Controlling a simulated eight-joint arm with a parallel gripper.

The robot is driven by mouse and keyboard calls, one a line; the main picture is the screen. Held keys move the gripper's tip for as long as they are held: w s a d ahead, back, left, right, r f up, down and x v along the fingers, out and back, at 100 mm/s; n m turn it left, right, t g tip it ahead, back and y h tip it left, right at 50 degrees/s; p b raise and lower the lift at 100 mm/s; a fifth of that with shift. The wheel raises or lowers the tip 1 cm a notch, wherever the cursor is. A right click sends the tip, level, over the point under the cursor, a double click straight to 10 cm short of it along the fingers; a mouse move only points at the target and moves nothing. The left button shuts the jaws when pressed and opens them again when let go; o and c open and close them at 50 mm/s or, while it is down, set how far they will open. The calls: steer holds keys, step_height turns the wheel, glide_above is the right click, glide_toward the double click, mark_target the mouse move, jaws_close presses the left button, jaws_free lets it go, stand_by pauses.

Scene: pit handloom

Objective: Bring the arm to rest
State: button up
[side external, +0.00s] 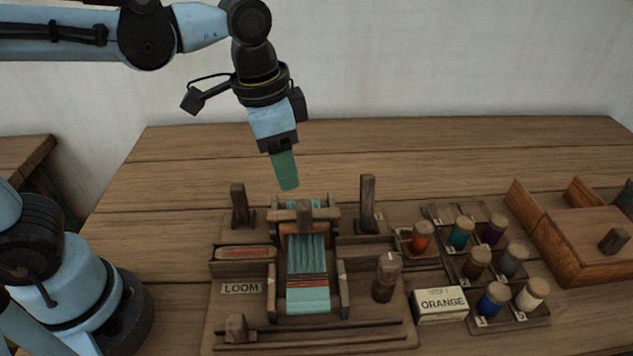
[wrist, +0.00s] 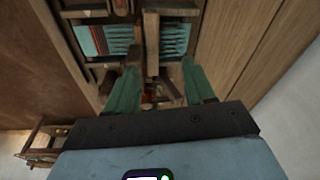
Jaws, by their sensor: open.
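My gripper (side external: 288,180) hangs above the back part of the loom (side external: 229,310), pointing down and apart from it. In the wrist view its two green fingers (wrist: 160,88) stand apart with nothing held between them. The loom carries teal warp threads (side external: 307,255) and a woven strip with dark red and orange bands near the front. The teal threads also show beyond the fingers in the wrist view (wrist: 118,40). In the side view the fingers overlap, so the gap between them is hidden there.
Two wooden posts (side external: 368,203) rise at the loom's back corners. A rack of several coloured spools (side external: 461,232) stands to the right, behind a card reading ORANGE (side external: 441,304). A wooden box (side external: 562,262) is at the far right. The table (side external: 420,145) behind the loom is clear.

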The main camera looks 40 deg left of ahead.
steer(key=s+a+f+n+t, duration=0.1)
steer(key=a+f+n+t, duration=0.2)
steer(key=a, duration=0.7)
steer(key=n+t, duration=0.2)
steer(key=n, duration=0.1)
steer(key=shift+s+a+n+y, duration=0.3)
steer(key=shift+s+n, duration=0.1)
